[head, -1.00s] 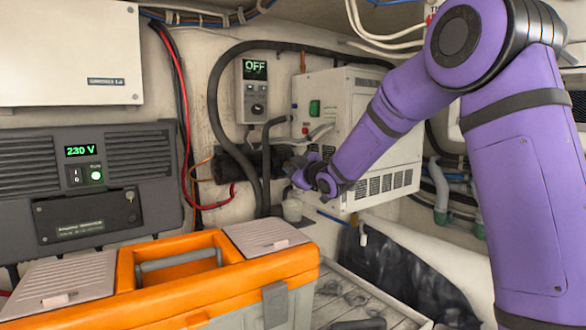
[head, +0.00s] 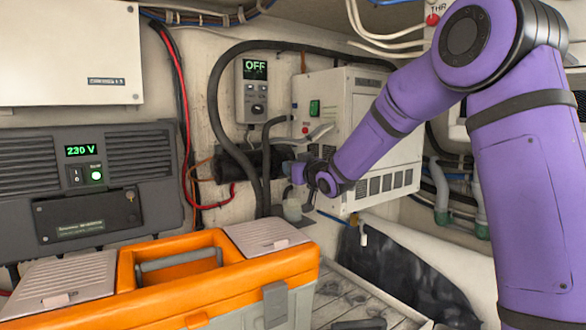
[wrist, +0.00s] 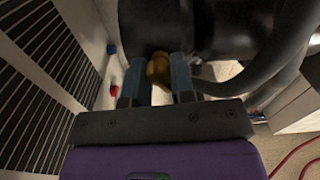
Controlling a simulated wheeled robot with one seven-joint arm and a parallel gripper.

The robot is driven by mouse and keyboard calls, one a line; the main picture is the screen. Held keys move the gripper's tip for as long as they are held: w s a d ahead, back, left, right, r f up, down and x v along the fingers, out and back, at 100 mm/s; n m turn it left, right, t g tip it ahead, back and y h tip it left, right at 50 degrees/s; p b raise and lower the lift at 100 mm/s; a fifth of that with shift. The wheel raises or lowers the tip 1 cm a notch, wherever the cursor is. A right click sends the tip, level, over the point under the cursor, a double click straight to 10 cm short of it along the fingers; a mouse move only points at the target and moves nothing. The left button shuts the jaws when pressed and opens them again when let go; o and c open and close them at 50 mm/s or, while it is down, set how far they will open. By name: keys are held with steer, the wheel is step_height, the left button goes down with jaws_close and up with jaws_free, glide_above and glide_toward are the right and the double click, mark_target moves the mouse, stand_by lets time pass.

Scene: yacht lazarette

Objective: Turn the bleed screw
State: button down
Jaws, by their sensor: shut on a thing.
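The bleed screw (wrist: 159,68) is a small brass knob in the wrist view, against a dark cylindrical body (wrist: 158,25). My gripper (wrist: 157,82) has its two blue-grey fingers on either side of the screw, shut on it. In the head view my gripper (head: 291,172) is at the right end of the black horizontal cylinder (head: 240,162), under the white unit's left side. The screw itself is hidden there by the fingers and the cylinder.
The white unit (head: 375,140) stands close behind my forearm. A small cup (head: 292,210) is below my gripper. An orange toolbox (head: 255,272) fills the foreground.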

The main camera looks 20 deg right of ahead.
steer(key=m, duration=0.4)
steer(key=shift+m, duration=0.3)
steer(key=c, duration=1.8)
jaws_free()
steer(key=shift+m, duration=1.8)
steer(key=o, duration=0.8)
steer(key=v, duration=1.1)
steer(key=shift+w, duration=0.1)
